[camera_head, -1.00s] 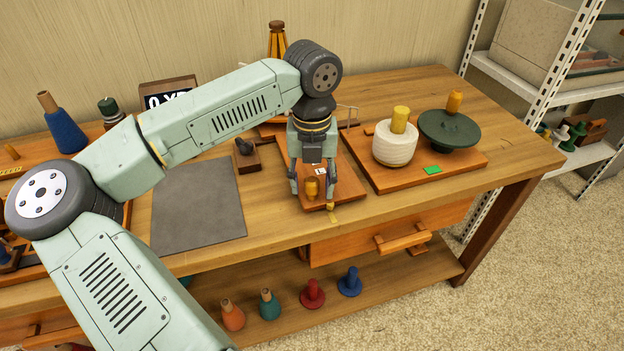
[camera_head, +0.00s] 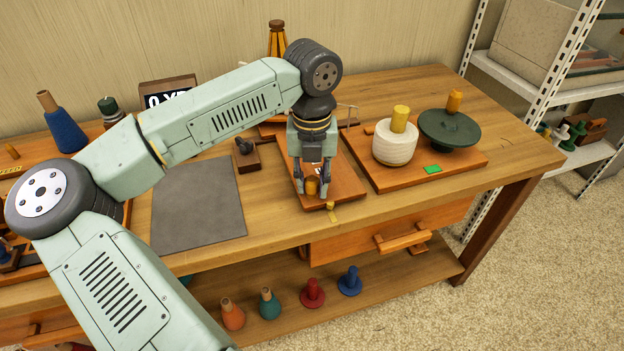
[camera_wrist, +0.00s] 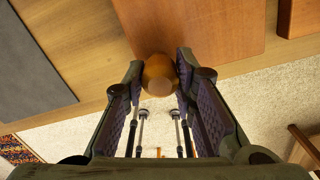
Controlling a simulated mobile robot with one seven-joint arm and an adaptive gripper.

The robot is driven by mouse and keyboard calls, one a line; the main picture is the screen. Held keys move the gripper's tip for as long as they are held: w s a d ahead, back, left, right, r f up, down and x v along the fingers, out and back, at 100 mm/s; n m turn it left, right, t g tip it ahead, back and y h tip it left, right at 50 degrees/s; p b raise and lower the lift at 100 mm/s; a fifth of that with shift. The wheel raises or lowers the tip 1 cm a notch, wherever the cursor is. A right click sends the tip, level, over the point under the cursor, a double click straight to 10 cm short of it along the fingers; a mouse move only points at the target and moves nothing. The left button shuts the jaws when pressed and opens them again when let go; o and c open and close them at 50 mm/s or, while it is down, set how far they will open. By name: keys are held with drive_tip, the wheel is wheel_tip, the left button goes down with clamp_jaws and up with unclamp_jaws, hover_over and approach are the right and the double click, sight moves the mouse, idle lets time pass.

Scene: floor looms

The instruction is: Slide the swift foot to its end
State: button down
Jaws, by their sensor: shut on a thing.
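A yellow-brown knob (camera_head: 311,186) stands at the front end of a long orange-brown board (camera_head: 340,183) on the bench; it appears to be the swift foot. My gripper (camera_head: 312,188) points down over the board with its fingers on either side of the knob, shut on it. In the wrist view the knob (camera_wrist: 159,76) sits between the two fingertips (camera_wrist: 158,84), with the board (camera_wrist: 200,28) behind it. The arm and gripper hide the back part of the board. A small yellow tab (camera_head: 333,211) shows at the board's front edge.
To the right, an orange board (camera_head: 388,182) carries a white yarn cake (camera_head: 394,148) and a dark green disc (camera_head: 449,130). A grey mat (camera_head: 198,205) lies to the left, with a small dark block (camera_head: 246,157) beside it. The bench front edge is close to the knob.

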drive_tip(key=shift+a+f+b, duration=0.1)
drive_tip(key=shift+a+b, duration=0.2)
drive_tip(key=a+b, duration=0.1)
drive_tip(key=s+a+b, duration=0.1)
drive_tip(key=a, duration=0.1)
drive_tip(key=a+b, duration=0.1)
drive_tip(key=shift+s+a, duration=0.35)
drive_tip(key=c, duration=1.3)
unclamp_jaws()
drive_tip(key=shift+a, duration=0.1)
drive_tip(key=shift+c, duration=0.2)
drive_tip(key=shift+r, duration=0.2)
